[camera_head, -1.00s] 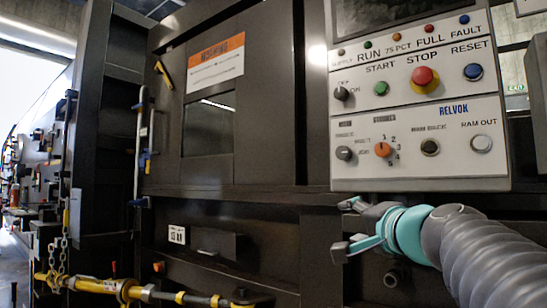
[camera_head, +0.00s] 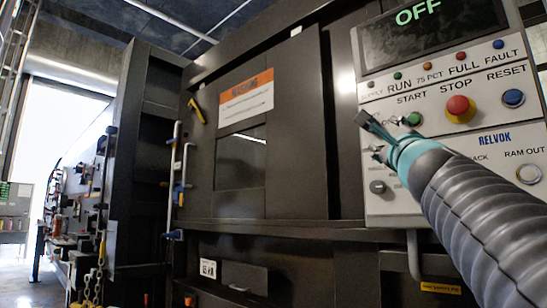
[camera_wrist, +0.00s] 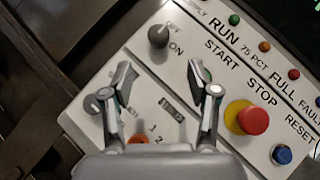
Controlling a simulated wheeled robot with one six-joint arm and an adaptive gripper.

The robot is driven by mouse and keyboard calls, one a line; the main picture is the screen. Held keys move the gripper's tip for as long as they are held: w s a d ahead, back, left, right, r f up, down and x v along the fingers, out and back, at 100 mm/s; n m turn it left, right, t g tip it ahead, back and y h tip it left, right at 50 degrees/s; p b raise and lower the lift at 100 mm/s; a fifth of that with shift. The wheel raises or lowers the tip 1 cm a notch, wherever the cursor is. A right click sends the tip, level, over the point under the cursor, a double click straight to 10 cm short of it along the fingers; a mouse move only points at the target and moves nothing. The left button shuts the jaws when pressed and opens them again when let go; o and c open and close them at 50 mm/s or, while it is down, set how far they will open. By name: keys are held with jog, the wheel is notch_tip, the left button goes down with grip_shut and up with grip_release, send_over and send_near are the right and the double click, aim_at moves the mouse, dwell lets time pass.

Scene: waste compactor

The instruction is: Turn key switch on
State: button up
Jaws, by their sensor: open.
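The key switch (camera_wrist: 158,36) is a dark round knob marked OFF and ON on the light control panel (camera_head: 385,212). In the wrist view it stands ahead of my fingertips, roughly midway between them and apart from them. In the head view my gripper (camera_head: 368,136) covers it. My gripper (camera_wrist: 163,75) is open and empty, with its two fingers spread over the panel below the switch in the wrist view.
A red stop button (camera_wrist: 253,121) on a yellow collar sits close to the right finger. A blue reset button (camera_head: 513,98) lies farther right. The screen (camera_head: 418,30) above reads OFF. A grey selector knob (camera_head: 377,187) sits lower on the panel.

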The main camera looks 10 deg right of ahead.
jog(key=p+x, duration=0.4)
jog(key=x, duration=0.6)
jog(key=shift+w+a, duration=0.1)
jog(key=shift+c, duration=0.3)
grip_shut()
jog(key=shift+b, duration=0.35)
